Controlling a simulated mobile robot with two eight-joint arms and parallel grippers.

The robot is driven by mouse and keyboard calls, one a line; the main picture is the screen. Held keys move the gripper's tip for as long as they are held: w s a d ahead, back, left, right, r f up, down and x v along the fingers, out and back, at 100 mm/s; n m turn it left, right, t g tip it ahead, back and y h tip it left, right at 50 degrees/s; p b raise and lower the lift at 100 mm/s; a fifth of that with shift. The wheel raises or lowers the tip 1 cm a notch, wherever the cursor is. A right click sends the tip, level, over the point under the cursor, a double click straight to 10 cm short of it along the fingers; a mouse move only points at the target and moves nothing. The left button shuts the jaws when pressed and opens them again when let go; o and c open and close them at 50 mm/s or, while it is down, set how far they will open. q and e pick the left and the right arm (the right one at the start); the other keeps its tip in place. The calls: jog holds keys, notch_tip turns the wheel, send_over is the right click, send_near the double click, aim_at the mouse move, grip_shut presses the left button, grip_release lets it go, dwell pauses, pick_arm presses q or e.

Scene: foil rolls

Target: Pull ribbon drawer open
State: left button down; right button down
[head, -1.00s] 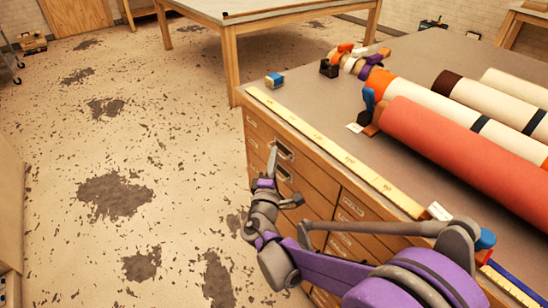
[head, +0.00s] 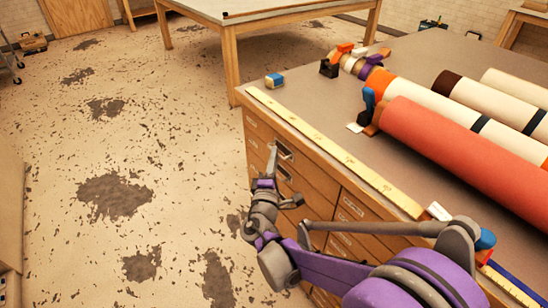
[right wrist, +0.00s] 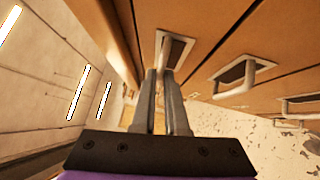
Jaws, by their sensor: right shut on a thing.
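The wooden drawer cabinet (head: 318,172) stands at the centre right, with several drawers on its side facing me. My right gripper (head: 272,152) reaches up to a metal drawer handle (head: 285,151) near the cabinet's left end. In the right wrist view, the two grey fingers (right wrist: 162,74) are close together on the rim of the framed handle (right wrist: 176,45), partly covering it. That drawer front looks flush with its neighbours. The small drawer labels are too small to read, so I cannot tell which one says ribbon. My left gripper is not in view.
A yellow ruler strip (head: 330,146) runs along the cabinet top's edge. Large rolls, including a red one (head: 460,138), lie on top. A small blue box (head: 274,80) sits at the far corner. The stained floor (head: 165,150) left of the cabinet is clear.

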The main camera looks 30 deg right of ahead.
dwell(0.5)
jog(key=s+a+p, duration=0.1)
jog(key=a, duration=2.1)
jog(key=shift+s+p, duration=0.3)
jog(key=shift+s, duration=0.1)
jog(key=c, duration=0.9)
grip_release()
jog(key=shift+c, duration=0.2)
jog(key=v, duration=1)
jog(key=shift+s+a+p, duration=0.2)
jog(key=shift+s+p, duration=0.1)
jog(key=shift+p, duration=0.1)
jog(key=shift+f, duration=0.15)
